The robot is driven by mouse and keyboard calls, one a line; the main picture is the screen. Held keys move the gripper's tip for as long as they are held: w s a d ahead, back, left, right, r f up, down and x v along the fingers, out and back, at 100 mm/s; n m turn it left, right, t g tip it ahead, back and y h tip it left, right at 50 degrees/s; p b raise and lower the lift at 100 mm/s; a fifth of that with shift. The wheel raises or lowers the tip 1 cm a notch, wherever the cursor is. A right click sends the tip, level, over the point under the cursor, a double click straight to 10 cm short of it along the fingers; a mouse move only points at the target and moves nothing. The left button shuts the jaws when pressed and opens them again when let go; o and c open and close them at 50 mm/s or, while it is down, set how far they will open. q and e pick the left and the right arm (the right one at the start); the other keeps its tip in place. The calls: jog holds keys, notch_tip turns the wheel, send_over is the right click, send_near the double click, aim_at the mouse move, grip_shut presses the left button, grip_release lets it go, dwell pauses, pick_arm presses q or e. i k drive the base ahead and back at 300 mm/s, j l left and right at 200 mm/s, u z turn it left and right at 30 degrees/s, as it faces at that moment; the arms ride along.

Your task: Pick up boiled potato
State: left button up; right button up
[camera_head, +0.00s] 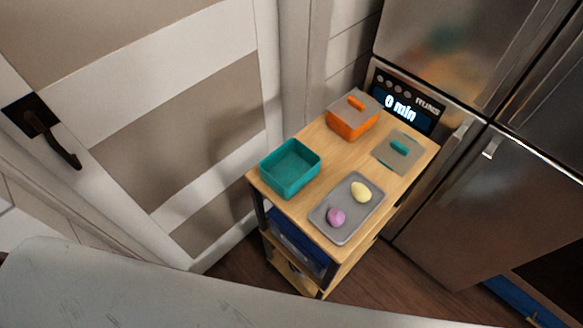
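A pale yellow oval thing (361,192), which looks like the boiled potato, lies on a grey tray (346,232) on top of a small wooden cart. A pink-purple round thing (336,217) lies on the same tray, nearer and to the left, apart from the yellow one. Neither of my grippers shows in the head view.
A steel fridge (450,210) stands right, a panelled door (190,110) left. A pale surface (150,290) fills the front.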

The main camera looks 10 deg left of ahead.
aim_at(361, 193)
jog(key=u, duration=1.15)
jog(key=k+l+u, duration=0.55)
jog(key=k, duration=0.4)
